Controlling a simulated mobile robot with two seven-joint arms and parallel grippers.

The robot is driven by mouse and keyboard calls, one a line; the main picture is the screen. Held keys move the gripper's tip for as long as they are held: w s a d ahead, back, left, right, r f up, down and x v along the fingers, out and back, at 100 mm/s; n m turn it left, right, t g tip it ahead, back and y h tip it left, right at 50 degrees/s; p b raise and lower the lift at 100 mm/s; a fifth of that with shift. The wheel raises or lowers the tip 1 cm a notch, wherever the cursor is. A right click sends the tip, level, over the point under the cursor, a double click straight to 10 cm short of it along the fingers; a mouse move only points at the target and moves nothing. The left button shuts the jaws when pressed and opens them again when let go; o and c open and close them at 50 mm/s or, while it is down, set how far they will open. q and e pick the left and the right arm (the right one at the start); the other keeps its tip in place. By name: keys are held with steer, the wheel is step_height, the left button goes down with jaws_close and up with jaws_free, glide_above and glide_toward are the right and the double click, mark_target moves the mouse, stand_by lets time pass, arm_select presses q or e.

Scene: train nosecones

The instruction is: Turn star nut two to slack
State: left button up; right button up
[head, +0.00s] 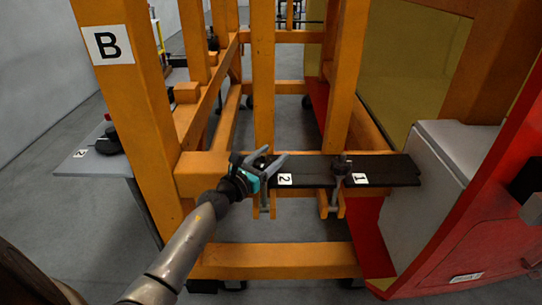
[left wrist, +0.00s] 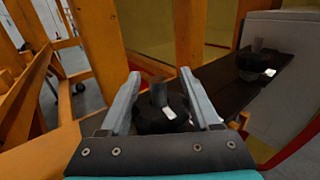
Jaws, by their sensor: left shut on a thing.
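Star nut two (left wrist: 152,122) is a dark knob with a stud rising from its middle, seen between my fingers in the left wrist view. A white label lies against it. In the head view my left gripper (head: 268,170) is at the left end of the dark plank (head: 385,171), beside the label marked 2 (head: 285,179), and largely covers the nut. My left gripper (left wrist: 160,105) is shut on the nut, one grey finger on each side. Star nut one (head: 341,166) sits further right on the plank, by the label marked 1, and also shows in the left wrist view (left wrist: 254,62).
An orange frame (head: 270,262) with posts and beams surrounds the plank. A post marked B (head: 112,45) stands at the left. A grey box (head: 440,165) and a red body (head: 470,235) are at the right. A side table (head: 90,170) holds a dark object.

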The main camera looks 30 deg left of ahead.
arm_select(q)
steer(key=c, duration=0.5)
steer(key=shift+c, duration=0.2)
